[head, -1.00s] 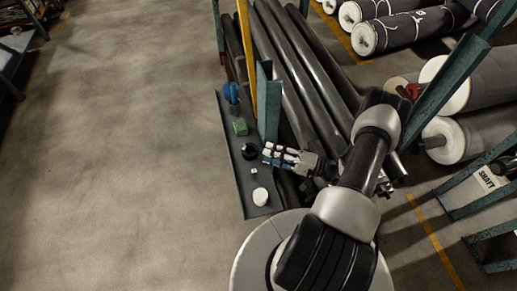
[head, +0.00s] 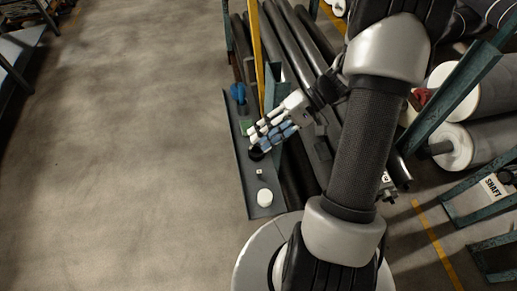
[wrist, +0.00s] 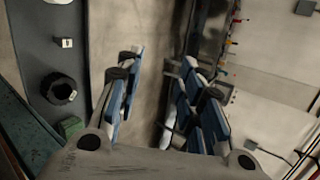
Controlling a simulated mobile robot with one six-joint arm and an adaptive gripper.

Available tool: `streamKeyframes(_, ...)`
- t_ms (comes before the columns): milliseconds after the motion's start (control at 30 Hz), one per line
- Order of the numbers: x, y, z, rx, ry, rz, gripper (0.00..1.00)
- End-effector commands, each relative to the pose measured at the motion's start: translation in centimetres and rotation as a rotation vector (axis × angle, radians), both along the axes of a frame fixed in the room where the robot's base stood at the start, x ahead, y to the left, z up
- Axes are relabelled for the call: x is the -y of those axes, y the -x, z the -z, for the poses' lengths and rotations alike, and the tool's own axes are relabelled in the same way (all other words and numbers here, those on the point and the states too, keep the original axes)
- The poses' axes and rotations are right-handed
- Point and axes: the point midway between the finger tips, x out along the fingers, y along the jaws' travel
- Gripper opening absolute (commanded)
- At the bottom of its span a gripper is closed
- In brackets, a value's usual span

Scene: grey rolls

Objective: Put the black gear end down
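On the shelf are a white disc (head: 264,198), a small white cube (head: 260,172), a green block (head: 246,127) and a blue piece (head: 238,92). A yellow post (head: 257,60) and teal uprights stand beside it. Dark rolls lie right of it. The floor to the left is clear.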

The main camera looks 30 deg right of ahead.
Motion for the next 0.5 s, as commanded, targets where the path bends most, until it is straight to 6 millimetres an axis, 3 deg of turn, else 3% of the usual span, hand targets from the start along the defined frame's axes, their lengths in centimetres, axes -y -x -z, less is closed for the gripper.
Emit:
streamKeyframes(33, -1.4, 0.4, -2.0, -0.009, 0.071, -0.05, 0.35)
streamKeyframes(200, -4.8, 3.0, -6.6, -0.043, 0.315, -0.159, 0.35)
streamKeyframes(500, -8.4, 8.5, -12.7, 0.064, 0.738, -0.206, 0.35)
